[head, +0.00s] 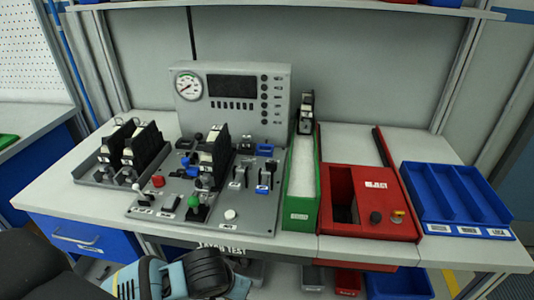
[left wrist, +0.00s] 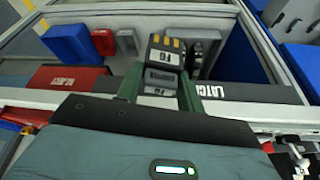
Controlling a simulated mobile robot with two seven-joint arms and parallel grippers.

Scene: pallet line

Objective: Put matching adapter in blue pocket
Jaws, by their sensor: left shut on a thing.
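My left gripper (left wrist: 160,78) is shut on a dark adapter (left wrist: 165,55) with yellow contacts and a white label, seen in the left wrist view. In the head view my left arm reaches in at the bottom, low in front of the bench, and I cannot make out its fingers or the adapter there. A blue tray (head: 410,194) with long pockets lies at the right end of the bench, well away from my left gripper. Smaller blue parts (head: 265,150) sit on the grey test board (head: 262,213). My right gripper is not in view.
A grey rack (head: 88,177) of black modules stands left. A gauge panel (head: 232,95) stands behind the board. A narrow green tray (head: 299,215) and a red box (head: 345,228) lie between board and blue tray. Bins, including a blue one (left wrist: 72,43), sit below the bench.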

